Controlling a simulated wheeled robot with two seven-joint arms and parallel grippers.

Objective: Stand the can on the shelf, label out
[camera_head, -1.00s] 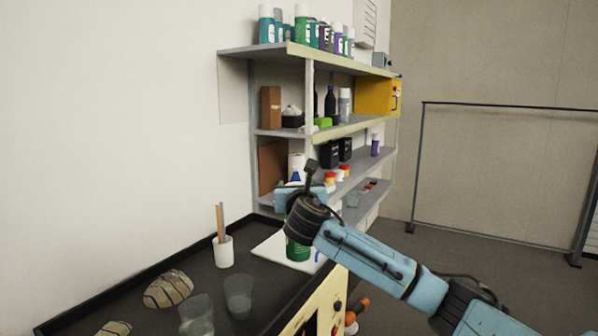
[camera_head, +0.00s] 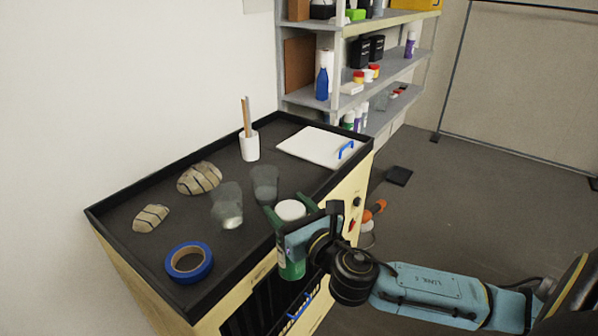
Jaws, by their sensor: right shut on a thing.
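The can (camera_head: 291,266) is green with a white top and is upright in my right gripper (camera_head: 290,222), beside the near edge of the workbench. The gripper is shut on it, and its fingers hide part of the can's side. I cannot tell which way the label faces. The shelf (camera_head: 352,94) is a grey unit with several levels behind the bench, apart from the can. Its top level is out of view. My left gripper is not in view.
The black-topped workbench (camera_head: 218,262) holds blue tape (camera_head: 189,262), two striped stones (camera_head: 200,178), two clear cups (camera_head: 265,184), a white cup with sticks (camera_head: 249,147) and a white board (camera_head: 318,146). A dark flat object (camera_head: 399,176) lies on the open floor.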

